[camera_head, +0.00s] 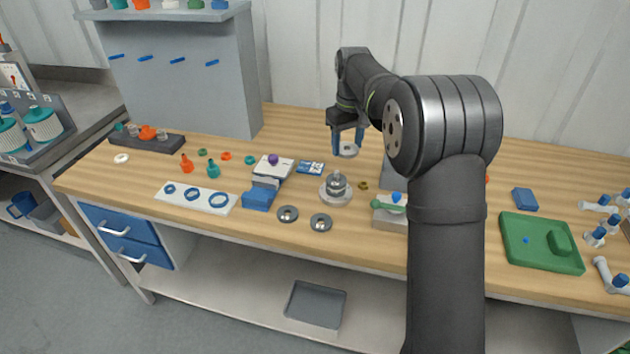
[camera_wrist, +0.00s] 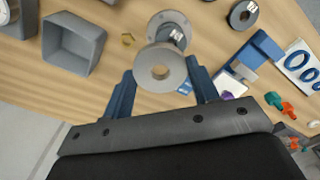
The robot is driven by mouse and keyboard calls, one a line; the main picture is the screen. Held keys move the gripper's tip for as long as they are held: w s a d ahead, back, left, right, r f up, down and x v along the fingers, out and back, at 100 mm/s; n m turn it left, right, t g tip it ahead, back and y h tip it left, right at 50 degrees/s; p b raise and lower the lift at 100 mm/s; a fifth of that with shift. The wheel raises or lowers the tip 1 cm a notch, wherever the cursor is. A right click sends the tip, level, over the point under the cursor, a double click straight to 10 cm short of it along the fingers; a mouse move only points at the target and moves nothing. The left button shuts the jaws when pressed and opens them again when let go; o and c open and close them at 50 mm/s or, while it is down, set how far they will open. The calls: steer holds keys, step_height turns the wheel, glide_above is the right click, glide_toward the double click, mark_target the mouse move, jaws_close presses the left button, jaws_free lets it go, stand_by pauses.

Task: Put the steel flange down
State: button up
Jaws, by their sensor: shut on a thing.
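The flange is held above the table, behind a steel vessel fitting (camera_head: 336,183) on a round base. In the wrist view the held flange (camera_wrist: 176,62) lies between the two blue fingertips (camera_wrist: 160,70) and partly covers the fitting. Two similar dark-holed steel rings, one left (camera_head: 288,213) and one right (camera_head: 320,223), lie flat near the table's front edge.
A small brass nut (camera_head: 363,185) lies right of the fitting. A grey open bin (camera_wrist: 72,45) stands nearby in the wrist view. A blue block (camera_head: 258,199) and a white plate with blue rings (camera_head: 196,197) are to the left. A green tray (camera_head: 515,249) is at the right.

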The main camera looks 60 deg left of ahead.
steer(key=s+a+f, duration=0.6)
steer(key=s+a, duration=0.3)
glide_above(301, 191)
step_height(301, 191, down, 5)
steer(key=shift+r, duration=0.1)
steer(key=shift+f, duration=2.7)
steer(key=shift+f, duration=0.1)
steer(key=o, duration=1.2)
steer(key=shift+c, duration=0.2)
step_height(301, 191, up, 12)
